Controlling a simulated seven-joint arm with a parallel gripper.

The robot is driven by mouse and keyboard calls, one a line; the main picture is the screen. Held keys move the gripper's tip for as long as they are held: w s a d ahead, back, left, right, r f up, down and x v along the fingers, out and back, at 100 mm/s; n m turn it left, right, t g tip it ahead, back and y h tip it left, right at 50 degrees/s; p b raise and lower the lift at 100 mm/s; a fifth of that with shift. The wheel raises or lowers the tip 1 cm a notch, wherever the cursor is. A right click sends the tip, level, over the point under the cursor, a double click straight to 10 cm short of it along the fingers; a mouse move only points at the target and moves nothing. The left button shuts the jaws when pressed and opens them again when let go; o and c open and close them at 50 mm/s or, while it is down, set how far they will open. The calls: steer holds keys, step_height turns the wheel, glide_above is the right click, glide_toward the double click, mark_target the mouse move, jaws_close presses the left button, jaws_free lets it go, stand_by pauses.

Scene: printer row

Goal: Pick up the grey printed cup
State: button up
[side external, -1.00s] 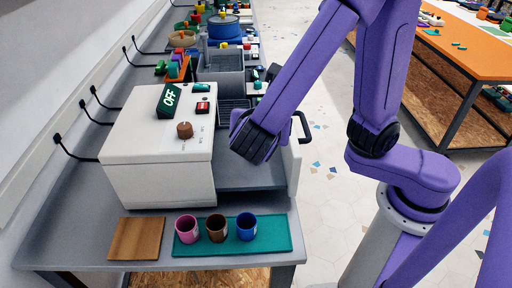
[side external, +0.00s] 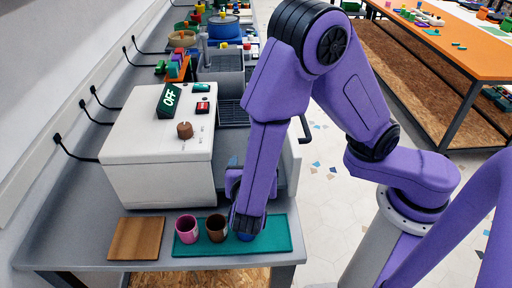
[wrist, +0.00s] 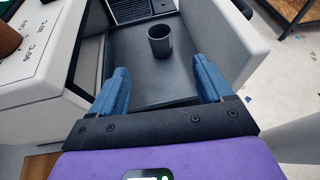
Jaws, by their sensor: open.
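The grey printed cup (wrist: 160,41) stands upright on a dark plate (wrist: 140,75) in the wrist view, inside the white printer's open bay. My gripper (wrist: 160,66) is open, its two blue fingers spread wide and pointing towards the cup. The cup lies beyond the fingertips, roughly centred between them, with nothing between the fingers. In the side view my gripper (side external: 233,165) is low in front of the bay, partly hidden by my arm. I cannot make out the grey cup there.
The white printer housing (side external: 150,170) is left of the gripper; a pale side wall (wrist: 225,30) is right. A green mat (side external: 275,240) holds a pink cup (side external: 187,230), a brown cup (side external: 216,229) and a mostly hidden blue cup. A brown board (side external: 136,239) lies beside it.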

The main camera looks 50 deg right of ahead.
steer(key=x, duration=1.7)
steer(key=shift+f, duration=0.2)
steer(key=c, duration=1)
